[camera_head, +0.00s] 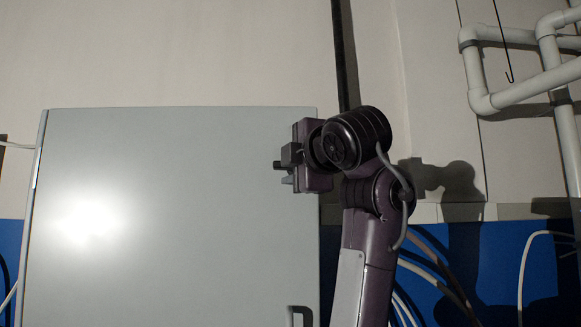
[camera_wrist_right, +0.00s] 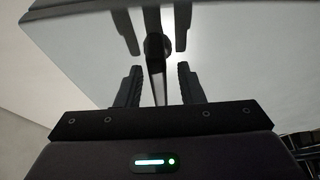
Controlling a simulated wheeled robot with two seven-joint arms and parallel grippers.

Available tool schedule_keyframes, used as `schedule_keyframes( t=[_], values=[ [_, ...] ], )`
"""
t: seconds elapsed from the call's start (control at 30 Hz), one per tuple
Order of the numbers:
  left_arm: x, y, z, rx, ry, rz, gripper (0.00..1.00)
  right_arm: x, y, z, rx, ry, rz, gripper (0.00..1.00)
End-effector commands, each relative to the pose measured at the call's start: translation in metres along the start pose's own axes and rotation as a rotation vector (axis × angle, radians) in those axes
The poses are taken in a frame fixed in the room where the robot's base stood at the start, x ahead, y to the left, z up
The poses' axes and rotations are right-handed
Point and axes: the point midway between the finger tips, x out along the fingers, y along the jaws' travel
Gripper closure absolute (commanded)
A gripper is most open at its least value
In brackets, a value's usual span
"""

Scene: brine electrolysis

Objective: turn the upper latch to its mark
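The upper latch (camera_wrist_right: 157,62) is a dark lever with a round head on the grey cabinet door (camera_head: 170,220). In the head view it shows only as a small dark tip (camera_head: 277,165) at my right gripper (camera_head: 287,168), near the door's upper right edge. In the wrist view my right gripper (camera_wrist_right: 159,86) is open. Its two fingers stand on either side of the latch lever, with a gap on both sides. The latch's mark cannot be made out. My left gripper is not in view.
A grey handle (camera_head: 300,315) sits low on the door's right edge. White pipes (camera_head: 520,92) with a hanging dark hook (camera_head: 510,77) are at the upper right. Cables (camera_head: 430,265) run along the blue lower wall, right of my arm.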

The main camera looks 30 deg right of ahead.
Motion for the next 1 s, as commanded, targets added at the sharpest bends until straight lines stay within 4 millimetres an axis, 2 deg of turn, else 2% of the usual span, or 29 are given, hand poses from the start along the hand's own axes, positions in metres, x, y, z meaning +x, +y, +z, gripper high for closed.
schedule_keyframes(
  t=[0.2, 0.43, 0.6, 1.0],
  values=[
    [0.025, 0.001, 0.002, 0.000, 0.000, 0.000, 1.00, -0.033, -0.005, -0.001, 0.002, 0.002, 0.006, 0.65],
    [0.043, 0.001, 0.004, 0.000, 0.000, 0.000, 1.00, -0.067, -0.003, -0.001, 0.000, 0.001, 0.004, 0.65],
    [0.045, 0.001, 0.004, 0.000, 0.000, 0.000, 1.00, -0.075, -0.001, -0.001, -0.001, 0.001, 0.001, 0.65],
    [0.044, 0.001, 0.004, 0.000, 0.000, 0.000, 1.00, -0.075, 0.000, 0.000, -0.001, 0.000, 0.001, 0.65]
  ],
)
